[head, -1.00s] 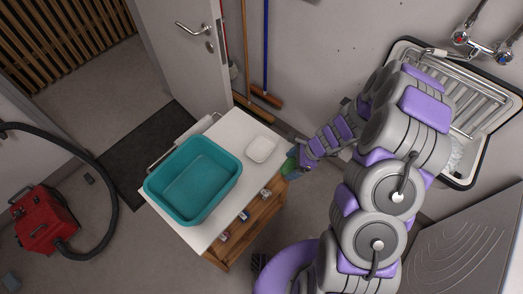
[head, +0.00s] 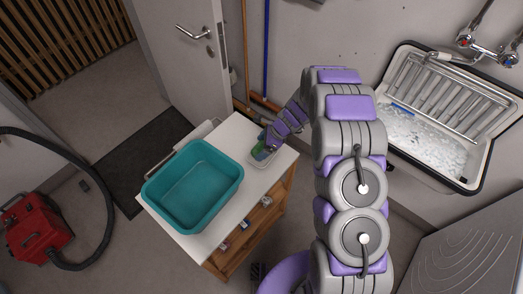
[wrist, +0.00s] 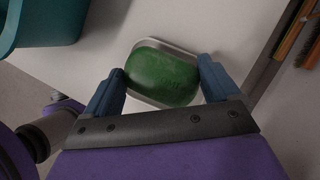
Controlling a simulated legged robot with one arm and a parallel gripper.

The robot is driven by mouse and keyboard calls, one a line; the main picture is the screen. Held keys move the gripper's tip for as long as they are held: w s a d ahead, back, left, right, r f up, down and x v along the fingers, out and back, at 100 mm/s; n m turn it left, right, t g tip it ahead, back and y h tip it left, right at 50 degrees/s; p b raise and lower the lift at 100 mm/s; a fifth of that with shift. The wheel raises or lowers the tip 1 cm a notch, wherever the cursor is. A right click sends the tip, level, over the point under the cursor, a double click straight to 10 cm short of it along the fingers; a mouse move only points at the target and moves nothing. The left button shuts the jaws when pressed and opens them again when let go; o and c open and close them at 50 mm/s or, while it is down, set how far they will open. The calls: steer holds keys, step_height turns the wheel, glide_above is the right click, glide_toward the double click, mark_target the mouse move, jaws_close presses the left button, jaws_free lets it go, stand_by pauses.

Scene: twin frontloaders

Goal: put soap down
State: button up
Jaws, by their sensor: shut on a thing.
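A green bar of soap (wrist: 160,78) sits between the two blue fingers of my gripper (wrist: 160,70), which is shut on it. The soap is over a small pale dish (wrist: 184,48) with a metallic-looking rim, which shows around the soap in the wrist view. Whether the soap touches the dish's floor I cannot tell. In the head view my gripper (head: 265,147) points down at the dish (head: 268,163) on the white top of a small cart (head: 228,134), and it hides part of the dish and the soap.
A teal basin (head: 193,186) takes up the front left of the cart top, left of the dish. Small items lie on the cart's wooden lower shelf. A wall with broom handles stands behind. A sink (head: 432,142) is at right and a red vacuum (head: 36,228) at left.

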step_height(320, 180, down, 2)
steer(key=shift+d+f+b, duration=0.1)
steer(key=shift+f+b, duration=0.15)
steer(key=shift+b, duration=0.15)
steer(key=shift+d+r, duration=0.15)
steer(key=shift+d, duration=0.2)
steer(key=shift+a+f, duration=0.1)
steer(key=shift+f, duration=0.15)
steer(key=o, duration=0.8)
steer(key=shift+a, duration=0.15)
